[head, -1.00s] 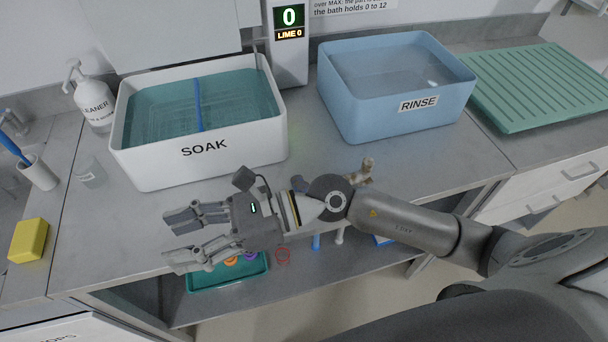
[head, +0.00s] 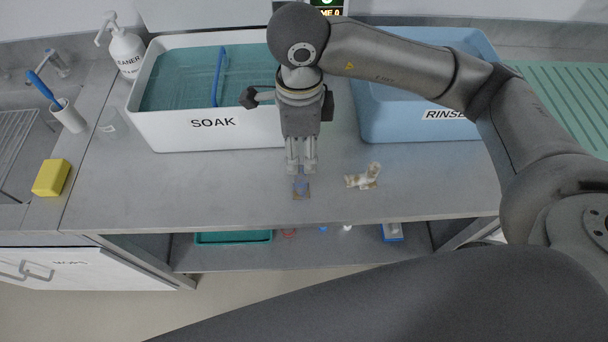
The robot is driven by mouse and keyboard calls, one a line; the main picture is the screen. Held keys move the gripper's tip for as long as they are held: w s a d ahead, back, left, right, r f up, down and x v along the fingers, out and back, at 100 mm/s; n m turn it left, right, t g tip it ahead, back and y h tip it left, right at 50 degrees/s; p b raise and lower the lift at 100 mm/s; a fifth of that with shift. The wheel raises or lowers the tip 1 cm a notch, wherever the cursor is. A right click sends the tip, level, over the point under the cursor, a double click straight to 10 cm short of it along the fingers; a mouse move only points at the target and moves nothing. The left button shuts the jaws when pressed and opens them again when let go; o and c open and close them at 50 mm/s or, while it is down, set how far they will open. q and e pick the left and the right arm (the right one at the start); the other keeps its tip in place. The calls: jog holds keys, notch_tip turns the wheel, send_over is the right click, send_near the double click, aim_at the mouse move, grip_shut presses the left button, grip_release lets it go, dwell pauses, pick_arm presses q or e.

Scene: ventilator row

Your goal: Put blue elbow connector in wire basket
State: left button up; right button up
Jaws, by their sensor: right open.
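A small bluish piece (head: 301,187), which looks like the blue elbow connector, lies on the grey counter with a brownish patch around it. My right gripper (head: 301,171) points down just above and behind it. Its fingers are open, narrowly spaced and empty; I cannot tell whether they touch the piece. The white SOAK tub (head: 170,128) holds teal liquid. A blue bar (head: 218,76) rises from the liquid, seemingly the handle of the wire basket, whose mesh is barely visible under the surface. My left gripper is out of view.
A stained whitish fitting (head: 363,178) lies right of the gripper. The blue RINSE tub (head: 400,125) stands behind my right arm. A yellow sponge (head: 51,178), cleaner bottle (head: 126,50) and clear cup (head: 112,130) are at left. The counter front left of the gripper is clear.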

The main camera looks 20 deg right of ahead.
send_over(301, 180)
jog(key=f, duration=0.3)
jog(key=f+p, duration=0.1)
jog(key=shift+w+f, duration=0.35)
jog(key=shift+s+d+f+p, duration=0.15)
jog(key=shift+f+p, duration=0.2)
jog(key=shift+f, duration=0.2)
jog(key=f, duration=0.1)
jog(key=f+p, duration=0.1)
jog(key=f, duration=0.1)
jog(key=shift+s+f, duration=0.2)
jog(key=shift+s, duration=0.05)
jog(key=shift+f+p, duration=0.3)
jog(key=shift+f, duration=0.2)
jog(key=c, duration=1)
jog(key=shift+r, duration=0.1)
